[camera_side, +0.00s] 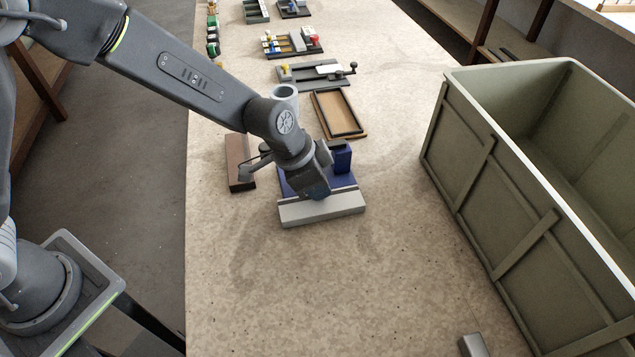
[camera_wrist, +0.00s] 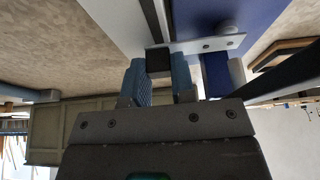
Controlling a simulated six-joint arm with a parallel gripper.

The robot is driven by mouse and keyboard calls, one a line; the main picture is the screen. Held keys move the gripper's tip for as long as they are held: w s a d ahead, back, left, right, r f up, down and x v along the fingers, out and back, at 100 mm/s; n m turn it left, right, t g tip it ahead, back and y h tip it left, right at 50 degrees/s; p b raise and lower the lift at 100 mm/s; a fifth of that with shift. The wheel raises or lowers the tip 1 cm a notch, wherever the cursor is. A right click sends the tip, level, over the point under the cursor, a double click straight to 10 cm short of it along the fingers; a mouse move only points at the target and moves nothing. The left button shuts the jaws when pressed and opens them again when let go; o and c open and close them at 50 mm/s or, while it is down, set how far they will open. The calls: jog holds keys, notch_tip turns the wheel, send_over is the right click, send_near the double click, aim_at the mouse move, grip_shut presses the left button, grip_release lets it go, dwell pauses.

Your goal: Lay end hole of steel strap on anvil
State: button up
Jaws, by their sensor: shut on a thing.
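My gripper (camera_side: 318,192) is low over the blue fixture (camera_side: 286,187) in the side view, where its fingers are hard to make out. In the wrist view, my gripper (camera_wrist: 159,72) has its two blue fingers shut around a dark block at the end of the steel strap (camera_wrist: 208,45). The strap is a thin bright plate with small holes. It reaches right, across the blue fixture (camera_wrist: 270,12). A round grey post (camera_wrist: 229,27), perhaps the anvil, stands beside the strap's free end. I cannot tell whether they touch. The side view hides the strap behind my wrist.
A blue block (camera_side: 342,160) rises at the fixture's back right, and a pale grey bar (camera_side: 322,209) lies along its front. A brown block (camera_side: 239,165) is at left. A wooden tray (camera_side: 316,107) lies behind. A large green crate (camera_side: 485,190) stands right. The front bench is mostly clear.

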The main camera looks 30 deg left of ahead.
jog(key=shift+f, duration=0.35)
dwell(0.5)
jog(key=o, duration=1)
jog(key=v, duration=1.4)
jog(key=s+a+r+n+y, duration=0.1)
jog(key=s+a+r+n, duration=0.1)
jog(key=s+a, duration=0.3)
jog(key=s+a+r+n+t+y, duration=0.1)
jog(key=s+a+r+n, duration=0.1)
jog(key=s+a+n, duration=0.2)
jog(key=s+a+r+n+t+y, duration=0.1)
jog(key=s+a+r+n, duration=0.1)
jog(key=s+a, duration=0.5)
jog(key=shift+s+a+r+n, duration=0.2)
jog(key=shift+a+n, duration=0.05)
jog(key=shift+a, duration=0.15)
jog(key=shift+s+a+r+n, duration=0.15)
jog(key=shift+s+a+n, duration=0.1)
jog(key=shift+a, duration=0.15)
